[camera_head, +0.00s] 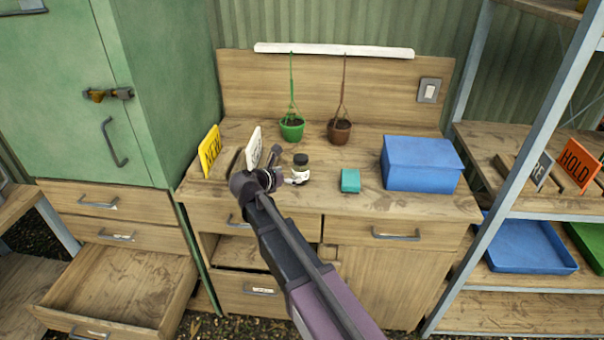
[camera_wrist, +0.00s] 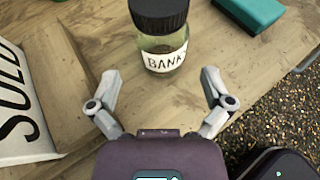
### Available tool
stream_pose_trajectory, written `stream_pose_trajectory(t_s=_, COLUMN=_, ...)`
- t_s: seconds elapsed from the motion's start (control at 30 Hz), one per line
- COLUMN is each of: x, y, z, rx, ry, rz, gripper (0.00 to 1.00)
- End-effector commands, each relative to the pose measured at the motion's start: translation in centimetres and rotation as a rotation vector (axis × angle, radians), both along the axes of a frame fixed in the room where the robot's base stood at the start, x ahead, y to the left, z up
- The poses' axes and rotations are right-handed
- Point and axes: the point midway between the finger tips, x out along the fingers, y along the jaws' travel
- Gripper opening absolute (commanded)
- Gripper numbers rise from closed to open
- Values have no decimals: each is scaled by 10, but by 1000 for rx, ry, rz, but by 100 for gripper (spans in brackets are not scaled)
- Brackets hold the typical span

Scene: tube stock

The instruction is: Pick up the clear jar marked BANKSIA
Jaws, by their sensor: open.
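The clear jar (camera_head: 301,171) stands upright on the wooden bench, with a black lid and a white label. In the wrist view the jar (camera_wrist: 163,45) shows the letters BANK; the rest of the label is turned out of sight. My gripper (camera_wrist: 161,82) is open and empty, its two fingers spread left and right on the near side of the jar. The jar is just beyond the fingertips and appears apart from them. In the head view my gripper (camera_head: 284,177) is beside the jar, at its left.
A white SOLD sign (camera_wrist: 22,110) in a wooden holder stands left of my gripper. A yellow sign (camera_head: 210,150) is farther left. A teal box (camera_head: 350,181) and blue box (camera_head: 423,164) are right of the jar. Green (camera_head: 292,130) and brown (camera_head: 339,131) pots hang behind.

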Motion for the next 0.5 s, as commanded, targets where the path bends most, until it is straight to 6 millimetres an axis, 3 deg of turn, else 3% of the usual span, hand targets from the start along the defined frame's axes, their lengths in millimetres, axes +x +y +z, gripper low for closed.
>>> stream_pose_trajectory(t_s=0.5, x=6, y=-5, z=-3, rx=0, ry=0, rz=0, gripper=100)
